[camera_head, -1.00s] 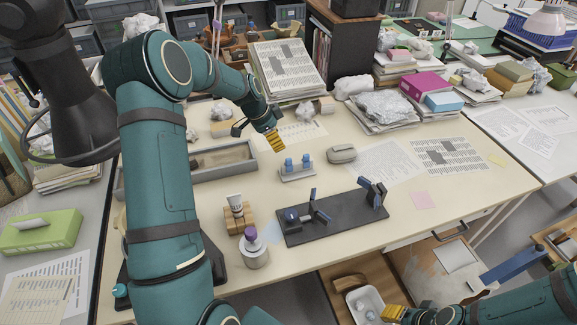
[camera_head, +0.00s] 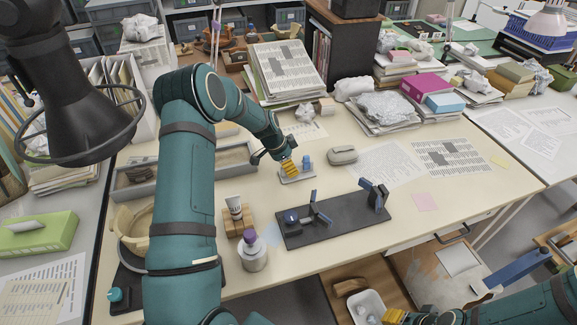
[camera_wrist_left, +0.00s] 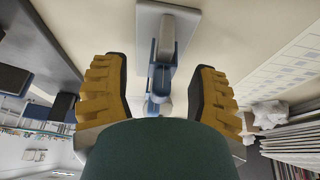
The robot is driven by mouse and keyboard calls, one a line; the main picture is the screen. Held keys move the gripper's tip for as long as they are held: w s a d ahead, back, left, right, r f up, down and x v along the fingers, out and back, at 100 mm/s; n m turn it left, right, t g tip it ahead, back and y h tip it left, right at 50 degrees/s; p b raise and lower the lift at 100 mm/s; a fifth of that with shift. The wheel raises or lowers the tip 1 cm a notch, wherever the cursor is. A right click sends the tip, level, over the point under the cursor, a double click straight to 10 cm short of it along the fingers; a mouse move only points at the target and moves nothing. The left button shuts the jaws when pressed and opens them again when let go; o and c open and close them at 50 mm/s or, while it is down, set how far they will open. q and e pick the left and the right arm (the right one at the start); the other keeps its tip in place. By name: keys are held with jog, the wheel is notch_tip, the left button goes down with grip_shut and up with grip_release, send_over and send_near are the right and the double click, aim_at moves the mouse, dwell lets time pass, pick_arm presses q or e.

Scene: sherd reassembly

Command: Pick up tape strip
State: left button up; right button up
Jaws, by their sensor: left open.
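A small pale rack (camera_head: 297,177) with upright blue pieces (camera_head: 306,160) stands mid-table. No separate tape strip can be made out; it may be on this rack. My left gripper (camera_head: 289,168) is open, with its yellow fingers at the rack, hiding part of it. In the left wrist view the open fingers (camera_wrist_left: 157,95) stand either side of a blue-and-white piece (camera_wrist_left: 164,55) on the rack's pale base (camera_wrist_left: 190,24). I cannot tell whether they touch it. My right gripper (camera_head: 396,315) is at the bottom edge, partly cut off; its opening is unclear.
A dark board with blue clamps (camera_head: 335,219) lies in front of the rack. A purple-capped jar (camera_head: 253,251) and a tube on a wooden block (camera_head: 236,216) stand left of the board. A grey case (camera_head: 342,155) sits right of the rack. Papers (camera_head: 385,163) lie farther right.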

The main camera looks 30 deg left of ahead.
pick_arm(q)
jog(key=shift+x, duration=0.75)
jog(key=shift+o, duration=0.2)
jog(key=c, duration=0.9)
jog(key=shift+o, duration=0.2)
